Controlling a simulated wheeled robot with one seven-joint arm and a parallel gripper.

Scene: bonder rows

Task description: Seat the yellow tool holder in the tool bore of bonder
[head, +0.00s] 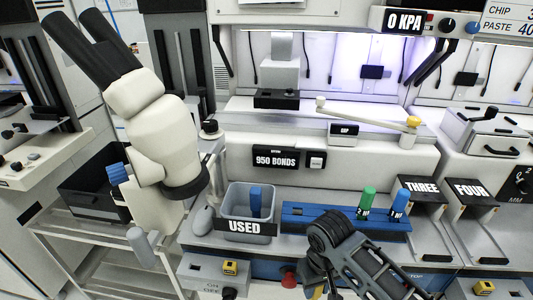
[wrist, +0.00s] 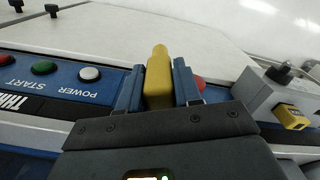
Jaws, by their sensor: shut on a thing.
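The yellow tool holder (wrist: 158,78) stands between the two blue fingers of my gripper (wrist: 157,88) in the wrist view. My gripper is shut on it, and its rounded tip points up in the picture, away from the dark gripper body. In the head view my dark arm comes in at the bottom right, and I cannot make out the fingertips or the held holder there. A white bonder (head: 370,156) with a "950 BONDS" display stands in the middle of the head view. I cannot pick out its tool bore in either view.
A blue rack (head: 300,216) holds a green holder (head: 366,203) and a blue holder (head: 398,205). A grey bin marked USED (head: 232,208) contains a blue holder (head: 255,201). A microscope (head: 165,140) stands left. The wrist view shows a blue button panel (wrist: 65,85) beside the fingers.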

